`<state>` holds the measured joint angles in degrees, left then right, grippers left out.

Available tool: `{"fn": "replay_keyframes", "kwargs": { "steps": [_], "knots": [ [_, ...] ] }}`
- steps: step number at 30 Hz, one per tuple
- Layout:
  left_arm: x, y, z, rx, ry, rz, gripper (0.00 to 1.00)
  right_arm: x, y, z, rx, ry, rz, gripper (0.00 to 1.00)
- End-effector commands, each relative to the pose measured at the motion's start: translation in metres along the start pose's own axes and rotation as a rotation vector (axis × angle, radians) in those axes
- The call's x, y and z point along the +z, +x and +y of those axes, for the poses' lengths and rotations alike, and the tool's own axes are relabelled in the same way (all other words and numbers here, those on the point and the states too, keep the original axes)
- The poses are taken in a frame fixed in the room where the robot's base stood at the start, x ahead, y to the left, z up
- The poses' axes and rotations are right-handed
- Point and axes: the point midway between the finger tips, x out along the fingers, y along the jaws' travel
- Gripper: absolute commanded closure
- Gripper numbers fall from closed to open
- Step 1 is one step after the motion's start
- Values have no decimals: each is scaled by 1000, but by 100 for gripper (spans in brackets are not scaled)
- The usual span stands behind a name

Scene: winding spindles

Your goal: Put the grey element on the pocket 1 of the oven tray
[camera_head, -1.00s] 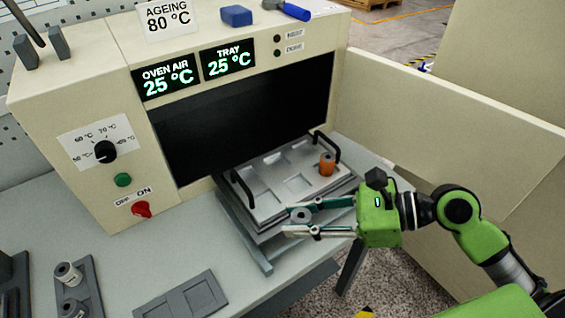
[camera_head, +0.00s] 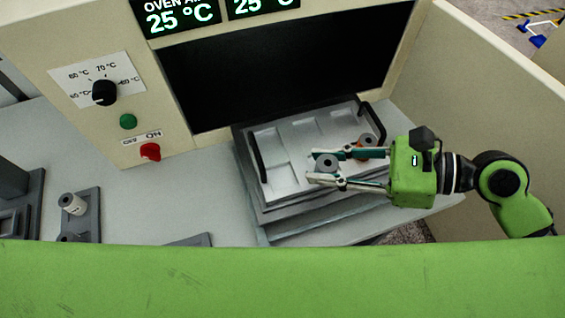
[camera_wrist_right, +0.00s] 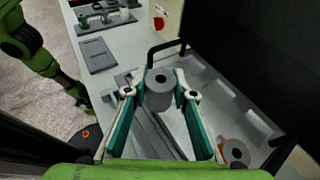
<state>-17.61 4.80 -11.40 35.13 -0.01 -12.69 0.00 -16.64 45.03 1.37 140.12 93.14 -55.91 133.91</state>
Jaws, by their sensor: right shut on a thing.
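The grey element (camera_head: 326,162) is a short cylinder with a hole in its top. My right gripper (camera_head: 322,171) is shut on it, one finger on each side. It is upright in the wrist view (camera_wrist_right: 159,90) and appears above the front part of the oven tray (camera_head: 284,186). The metal tray has several shallow rectangular pockets and two black handles. An orange element (camera_head: 362,152) sits at the tray's right side, partly behind my right gripper in the head view; it also shows in the wrist view (camera_wrist_right: 235,153). My left gripper is out of view.
The oven's dark opening (camera_head: 285,75) is behind the tray. Its open door (camera_head: 485,110) stands at the right. A green part of mine hides the foreground.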

Motion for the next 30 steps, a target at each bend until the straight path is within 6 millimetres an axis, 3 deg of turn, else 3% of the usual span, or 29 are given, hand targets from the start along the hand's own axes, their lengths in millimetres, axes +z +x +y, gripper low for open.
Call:
{"fn": "replay_keyframes", "kwargs": {
  "steps": [6,18,30],
  "knots": [
    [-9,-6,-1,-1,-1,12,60,-2,38,0,0,-1,-5,97],
    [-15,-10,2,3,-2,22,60,-13,82,0,1,3,-2,97],
    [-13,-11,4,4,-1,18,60,-19,91,0,0,0,0,97]
  ]
}}
